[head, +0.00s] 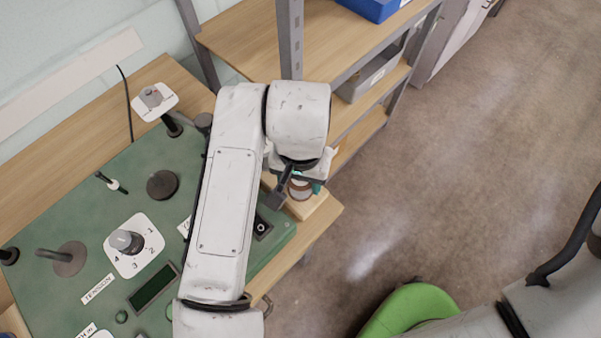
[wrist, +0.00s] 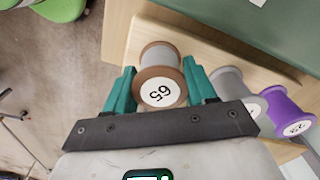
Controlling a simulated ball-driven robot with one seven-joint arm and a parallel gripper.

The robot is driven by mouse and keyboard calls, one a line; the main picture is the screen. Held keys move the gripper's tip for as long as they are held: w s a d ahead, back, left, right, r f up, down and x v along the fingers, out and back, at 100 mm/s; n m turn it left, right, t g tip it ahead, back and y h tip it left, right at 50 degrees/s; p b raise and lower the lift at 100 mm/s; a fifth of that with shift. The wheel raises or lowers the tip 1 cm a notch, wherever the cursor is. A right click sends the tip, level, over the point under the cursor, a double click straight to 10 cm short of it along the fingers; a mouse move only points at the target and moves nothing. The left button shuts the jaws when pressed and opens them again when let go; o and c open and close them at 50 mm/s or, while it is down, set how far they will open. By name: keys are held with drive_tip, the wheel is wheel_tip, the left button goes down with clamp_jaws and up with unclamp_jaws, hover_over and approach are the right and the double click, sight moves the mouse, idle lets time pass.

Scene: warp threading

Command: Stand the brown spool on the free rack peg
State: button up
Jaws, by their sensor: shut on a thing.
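The brown spool (wrist: 158,72) has brown flanges, a grey middle and a white end label reading 65. My gripper (wrist: 160,66) is shut on it, with one teal finger on each side. In the head view the spool (head: 299,190) shows below my gripper (head: 297,181), partly covered by it. The pale wooden rack (wrist: 205,52) lies behind the spool in the wrist view, and its edge shows in the head view (head: 318,203). I cannot tell whether the spool touches the rack. The free peg is not visible.
A grey spool (wrist: 228,83) and a purple spool (wrist: 287,112) stand to the right of the brown one in the wrist view. The green machine panel (head: 95,215) is at left and a shelf unit (head: 245,38) is behind. Open floor (head: 420,190) is at right.

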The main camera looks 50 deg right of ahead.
drive_tip(key=o, duration=1)
drive_tip(key=shift+c, duration=0.2)
wheel_tip(320, 180, up, 11)
drive_tip(key=shift+f, duration=0.1)
